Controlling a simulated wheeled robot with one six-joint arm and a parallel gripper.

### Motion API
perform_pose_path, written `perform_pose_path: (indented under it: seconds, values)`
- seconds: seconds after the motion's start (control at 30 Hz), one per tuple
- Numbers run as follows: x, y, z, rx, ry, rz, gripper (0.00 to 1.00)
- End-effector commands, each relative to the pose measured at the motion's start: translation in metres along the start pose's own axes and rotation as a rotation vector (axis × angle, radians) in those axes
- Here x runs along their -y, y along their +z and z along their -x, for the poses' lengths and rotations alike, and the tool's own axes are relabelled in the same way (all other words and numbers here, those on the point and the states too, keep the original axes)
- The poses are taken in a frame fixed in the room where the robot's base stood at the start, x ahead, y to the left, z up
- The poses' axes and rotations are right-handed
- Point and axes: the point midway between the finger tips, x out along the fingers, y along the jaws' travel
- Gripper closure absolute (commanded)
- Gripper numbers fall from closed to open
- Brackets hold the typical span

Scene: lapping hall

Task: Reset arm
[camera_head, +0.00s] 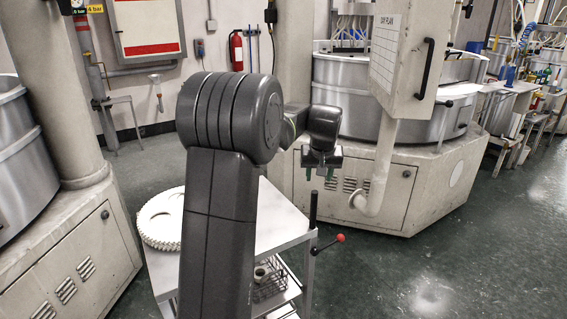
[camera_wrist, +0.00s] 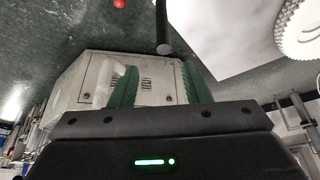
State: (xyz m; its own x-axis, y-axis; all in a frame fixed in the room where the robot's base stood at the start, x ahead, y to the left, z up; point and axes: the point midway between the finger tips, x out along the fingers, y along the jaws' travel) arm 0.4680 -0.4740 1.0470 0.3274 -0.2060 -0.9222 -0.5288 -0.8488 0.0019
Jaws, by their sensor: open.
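My gripper (camera_head: 321,172) is raised at the right of my dark grey arm, clear of the cart's top in the head view. Its two green fingers stand apart in the wrist view (camera_wrist: 160,88), with nothing held between them. The floor and a machine base show behind them. My arm's upper links hide part of the cart in the head view.
A metal cart (camera_head: 283,226) stands close by, with a white toothed ring (camera_head: 163,222) on top and a wire basket (camera_head: 270,280) below. A red-knobbed lever (camera_head: 340,238) sticks out at its right. A large lapping machine (camera_head: 425,190) stands behind. The floor at right is clear.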

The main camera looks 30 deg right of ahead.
Motion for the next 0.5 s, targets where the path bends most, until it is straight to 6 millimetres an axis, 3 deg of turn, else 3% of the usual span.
perform_pose_path:
  seconds: [0.17, 0.5]
  values:
    - [0.001, 0.001, -0.02, 0.005, -0.002, 0.0, 0.57]
    - [0.002, 0.002, -0.086, 0.007, -0.003, 0.001, 0.57]
